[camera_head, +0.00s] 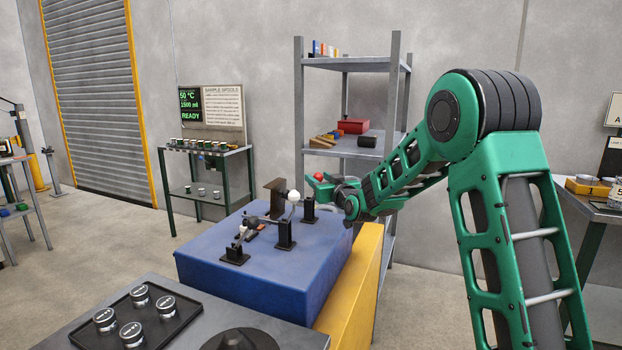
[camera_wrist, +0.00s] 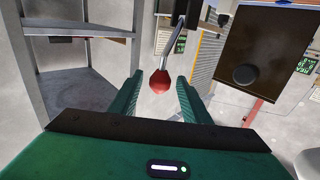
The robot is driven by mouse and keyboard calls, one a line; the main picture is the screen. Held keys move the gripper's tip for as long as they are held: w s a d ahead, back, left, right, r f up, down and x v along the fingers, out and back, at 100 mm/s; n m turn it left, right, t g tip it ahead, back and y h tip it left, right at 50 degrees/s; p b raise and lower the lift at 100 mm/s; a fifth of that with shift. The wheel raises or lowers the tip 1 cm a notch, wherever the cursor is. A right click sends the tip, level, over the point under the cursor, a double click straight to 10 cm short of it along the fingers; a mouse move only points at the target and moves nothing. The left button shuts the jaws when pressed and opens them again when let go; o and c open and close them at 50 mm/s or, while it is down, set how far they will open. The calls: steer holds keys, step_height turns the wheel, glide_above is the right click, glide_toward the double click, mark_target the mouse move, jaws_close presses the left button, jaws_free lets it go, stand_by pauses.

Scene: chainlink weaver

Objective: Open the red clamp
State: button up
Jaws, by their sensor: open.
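The red clamp shows as a red ball knob (camera_head: 318,176) on a lever at the back right of the blue bench. In the wrist view the red knob (camera_wrist: 160,82) hangs on a metal rod (camera_wrist: 174,42) between my two fingers. My gripper (camera_head: 322,188) is open around the knob. Gaps show on both sides, and neither finger (camera_wrist: 158,96) visibly touches it. The lever's base is partly hidden behind my gripper in the head view.
A dark block with a round knob (camera_wrist: 245,74) is at right in the wrist view. A metal shelf (camera_head: 299,110) stands behind. A black tray (camera_head: 160,337) holds several tins.

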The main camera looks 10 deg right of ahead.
steer(key=shift+w+a, duration=0.2)
steer(key=shift+w, duration=1.15)
steer(key=shift+w+a, duration=0.2)
steer(key=shift+w, duration=1.1)
steer(key=shift+c, duration=0.3)
